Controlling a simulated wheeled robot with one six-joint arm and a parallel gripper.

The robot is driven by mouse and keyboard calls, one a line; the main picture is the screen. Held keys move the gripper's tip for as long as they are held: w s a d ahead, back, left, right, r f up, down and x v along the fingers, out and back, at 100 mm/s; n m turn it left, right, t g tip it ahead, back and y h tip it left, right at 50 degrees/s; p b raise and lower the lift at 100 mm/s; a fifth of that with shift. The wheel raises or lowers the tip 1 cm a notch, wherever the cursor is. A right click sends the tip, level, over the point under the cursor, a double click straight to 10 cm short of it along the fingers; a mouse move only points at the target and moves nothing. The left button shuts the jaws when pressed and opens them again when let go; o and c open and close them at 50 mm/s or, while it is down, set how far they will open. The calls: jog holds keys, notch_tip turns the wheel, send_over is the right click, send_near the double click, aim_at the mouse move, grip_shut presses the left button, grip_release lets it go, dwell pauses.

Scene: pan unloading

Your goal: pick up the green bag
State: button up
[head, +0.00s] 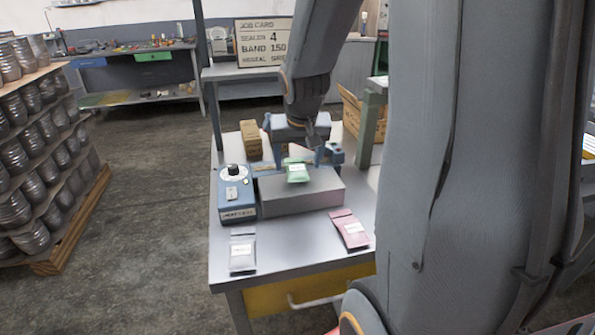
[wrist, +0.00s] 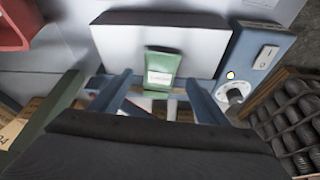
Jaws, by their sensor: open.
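The green bag (head: 297,172) with a white label lies on top of the grey block (head: 300,200) on the workbench. In the wrist view the green bag (wrist: 161,70) lies at the block's edge, between and just ahead of my fingers. My gripper (head: 298,160) is above the block, pointing down, with its fingers apart on either side of the bag. In the wrist view my gripper (wrist: 155,82) is open and holds nothing. I cannot tell exactly how far the fingertips are above the block.
A blue sealer unit (head: 236,196) stands left of the block. A silver bag (head: 243,252) and a pink bag (head: 349,230) lie on the bench front. A cardboard box (head: 250,138) and a green post (head: 369,130) stand behind. A job card (head: 263,42) is farther back.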

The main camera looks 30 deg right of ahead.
aim_at(297, 169)
jog(key=shift+x, duration=1.7)
jog(key=shift+r, duration=0.1)
jog(key=c, duration=1.3)
jog(key=shift+r+p, duration=0.15)
jog(key=shift+p, duration=0.2)
